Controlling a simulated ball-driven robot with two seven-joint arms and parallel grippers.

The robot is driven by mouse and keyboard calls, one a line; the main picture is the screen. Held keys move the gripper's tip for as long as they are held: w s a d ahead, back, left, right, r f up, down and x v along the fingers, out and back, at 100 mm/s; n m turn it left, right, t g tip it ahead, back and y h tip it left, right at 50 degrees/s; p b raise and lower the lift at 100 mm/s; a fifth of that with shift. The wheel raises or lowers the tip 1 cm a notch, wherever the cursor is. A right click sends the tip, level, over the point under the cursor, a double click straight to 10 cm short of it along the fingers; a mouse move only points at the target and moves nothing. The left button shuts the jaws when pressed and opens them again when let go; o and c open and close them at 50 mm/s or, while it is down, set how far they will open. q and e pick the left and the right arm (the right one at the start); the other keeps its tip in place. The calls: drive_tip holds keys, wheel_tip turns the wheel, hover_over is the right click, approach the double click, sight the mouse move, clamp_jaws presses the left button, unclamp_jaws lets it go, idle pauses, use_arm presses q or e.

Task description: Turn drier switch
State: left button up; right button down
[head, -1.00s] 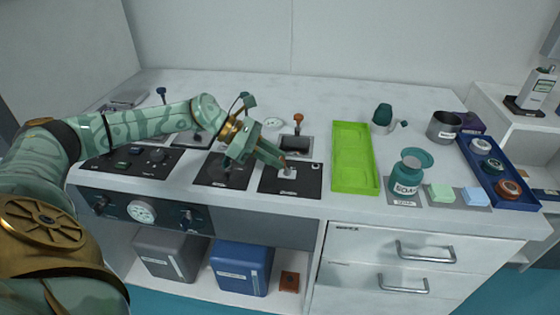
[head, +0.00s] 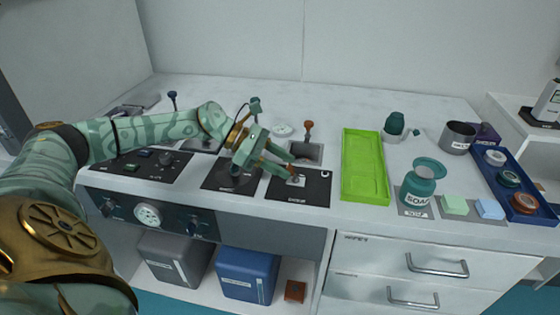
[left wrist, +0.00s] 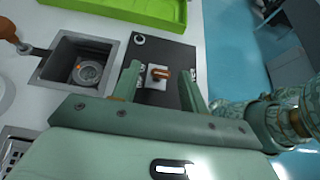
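The drier switch is a small copper-coloured lever on a pale plate (left wrist: 159,77), set in a black panel (left wrist: 176,54). In the head view the black panel (head: 313,190) lies near the table's front edge, left of the green tray. My left gripper (head: 294,168) reaches over this panel from the left, its fingertips at the switch. In the left wrist view its two fingers (left wrist: 160,86) are apart, one on each side of the lever, with gaps visible. Contact with the lever cannot be told. My right gripper is in neither view.
A sunken basin (left wrist: 85,64) and an orange-knobbed lever (head: 308,128) are behind the panel. A bright green tray (head: 351,174) is to its right, then a soap bottle (head: 420,182). Another black panel (head: 222,182) lies left. Drawers with handles (head: 437,265) are below.

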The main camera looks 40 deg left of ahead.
use_arm(q)
drive_tip(key=p+v, duration=0.3)
drive_tip(key=v, duration=1.3)
drive_tip(key=shift+p, duration=0.4)
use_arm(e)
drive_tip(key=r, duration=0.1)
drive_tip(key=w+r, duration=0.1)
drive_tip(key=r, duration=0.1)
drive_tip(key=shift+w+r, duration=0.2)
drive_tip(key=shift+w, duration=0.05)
use_arm(q)
drive_tip(key=shift+s+a, duration=0.1)
drive_tip(key=shift+a, duration=0.05)
